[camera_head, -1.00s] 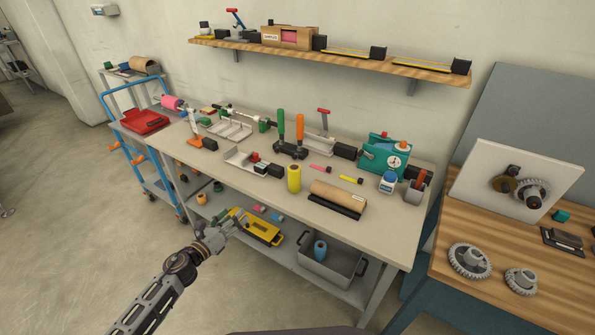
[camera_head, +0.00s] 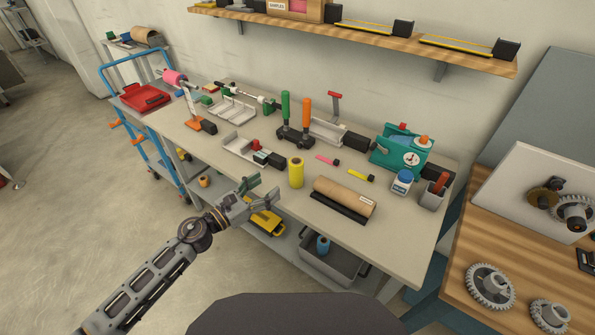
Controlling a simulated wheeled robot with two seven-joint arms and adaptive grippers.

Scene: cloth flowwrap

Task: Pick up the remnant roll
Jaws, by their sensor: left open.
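Several rolls lie in view, and I cannot tell for certain which one is called the remnant roll. A short yellow roll (camera_head: 296,172) stands upright near the front of the grey workbench (camera_head: 330,232). A brown roll (camera_head: 345,196) with a small label lies on a black base to its right. A pink roll (camera_head: 174,77) sits on a holder at the bench's far left. My left gripper (camera_head: 263,192) is open and empty, in front of the bench's front edge, left of and apart from the yellow roll. My right gripper is not in view.
Upright green and orange handles (camera_head: 306,115) stand behind the yellow roll. A white tray (camera_head: 245,150) with small parts lies to its left. A teal gauge box (camera_head: 400,152) and a blue-capped bottle (camera_head: 403,181) stand at right. A yellow case (camera_head: 264,222) sits on the lower shelf.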

